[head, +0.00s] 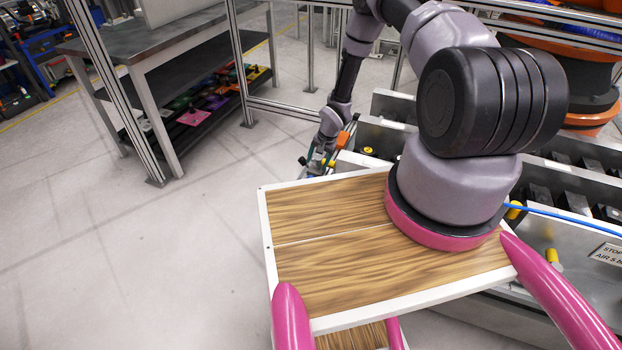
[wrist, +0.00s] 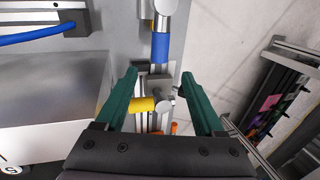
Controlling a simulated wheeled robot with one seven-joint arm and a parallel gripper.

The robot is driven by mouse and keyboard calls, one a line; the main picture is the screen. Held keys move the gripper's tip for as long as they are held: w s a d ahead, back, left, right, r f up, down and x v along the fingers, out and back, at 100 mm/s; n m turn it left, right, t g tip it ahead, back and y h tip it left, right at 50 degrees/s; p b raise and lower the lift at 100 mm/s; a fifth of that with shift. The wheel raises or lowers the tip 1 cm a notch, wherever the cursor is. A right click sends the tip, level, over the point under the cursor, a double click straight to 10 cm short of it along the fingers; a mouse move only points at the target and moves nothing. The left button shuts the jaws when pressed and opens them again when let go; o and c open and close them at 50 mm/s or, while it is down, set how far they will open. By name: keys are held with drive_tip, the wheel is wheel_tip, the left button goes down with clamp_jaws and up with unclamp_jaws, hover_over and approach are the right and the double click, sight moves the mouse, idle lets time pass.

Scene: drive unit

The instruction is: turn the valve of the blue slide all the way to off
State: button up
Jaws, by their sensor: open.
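A blue sleeve (wrist: 161,47), which looks like the blue slide, sits on a metal pipe fitting in the wrist view. Just below it, a grey metal fitting (wrist: 160,84) with a yellow cylinder (wrist: 143,105) at its left lies between my fingers. I cannot tell for sure which part is the valve's handle or how it is turned. My gripper (wrist: 158,73) is open, with one green finger on each side of these fittings; no clear contact shows. In the head view my gripper (head: 318,160) is small, beyond the wooden top, and the blue slide cannot be made out.
A metal box (wrist: 50,105) stands close left of my left finger, with a blue hose (wrist: 35,36) above it. Orange parts (wrist: 174,128) show below the fitting. A workbench with a shelf (head: 200,105) stands at left in the head view. The floor (head: 130,240) there is clear.

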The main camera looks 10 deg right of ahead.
drive_tip(key=x, duration=1)
drive_tip(key=shift+f, duration=0.2)
clamp_jaws()
idle(1.1)
